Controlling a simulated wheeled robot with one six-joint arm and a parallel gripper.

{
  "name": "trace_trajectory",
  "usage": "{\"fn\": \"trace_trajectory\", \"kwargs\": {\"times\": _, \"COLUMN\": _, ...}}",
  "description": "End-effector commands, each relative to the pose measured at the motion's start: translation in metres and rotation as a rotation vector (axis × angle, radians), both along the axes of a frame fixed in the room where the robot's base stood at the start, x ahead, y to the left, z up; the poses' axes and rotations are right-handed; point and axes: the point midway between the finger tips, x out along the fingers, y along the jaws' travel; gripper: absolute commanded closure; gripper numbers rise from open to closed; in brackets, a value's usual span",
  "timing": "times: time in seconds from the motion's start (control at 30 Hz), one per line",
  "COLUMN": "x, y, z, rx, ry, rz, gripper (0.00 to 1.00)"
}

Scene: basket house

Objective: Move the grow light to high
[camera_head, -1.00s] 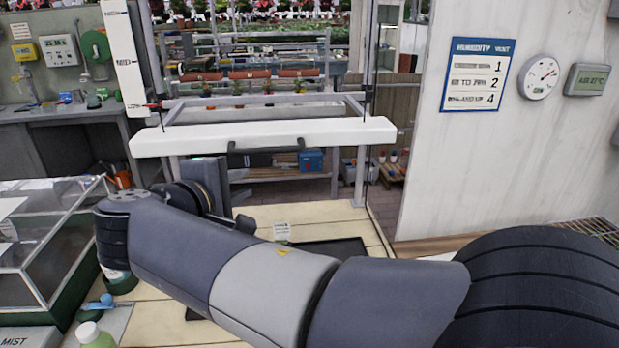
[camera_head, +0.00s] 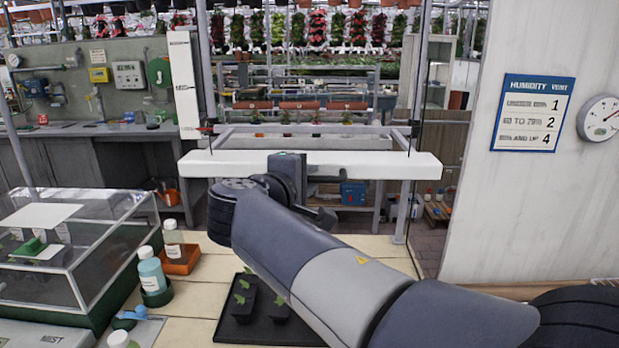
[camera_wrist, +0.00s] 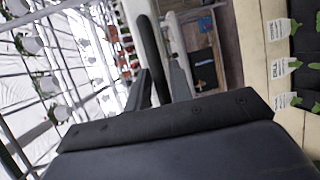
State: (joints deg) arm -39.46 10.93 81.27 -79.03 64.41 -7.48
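The grow light (camera_head: 405,165) is a long white bar hanging level on thin cords at the back of the bench in the head view. A dark handle (camera_wrist: 152,48) on its front shows in the wrist view, between my fingers. My gripper (camera_head: 308,192) is at the middle of the bar, at the handle. In the wrist view my gripper (camera_wrist: 160,85) has its fingers apart, with a gap beside the handle; firm contact does not show. A white upright scale (camera_head: 184,85) stands at the left, with a red pointer (camera_head: 206,130) near its lower end.
A clear propagator box (camera_head: 75,245) and bottles (camera_head: 152,274) stand on the bench at left. A black tray (camera_head: 262,318) with seedlings lies below my arm. A humidity sign (camera_head: 532,112) and dial (camera_head: 601,118) are on the right wall.

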Motion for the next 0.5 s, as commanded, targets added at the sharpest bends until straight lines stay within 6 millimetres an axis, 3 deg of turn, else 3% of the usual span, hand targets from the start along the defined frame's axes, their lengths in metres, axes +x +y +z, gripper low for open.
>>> {"fn": "trace_trajectory", "kwargs": {"times": 0.33, "x": 0.0041, "y": -0.0021, "z": -0.0011, "rx": 0.0, "ry": 0.0, "rz": 0.0, "gripper": 0.79}}
{"fn": "trace_trajectory", "kwargs": {"times": 0.5, "x": 0.004, "y": -0.0021, "z": -0.0011, "rx": 0.0, "ry": 0.0, "rz": 0.0, "gripper": 0.92}}
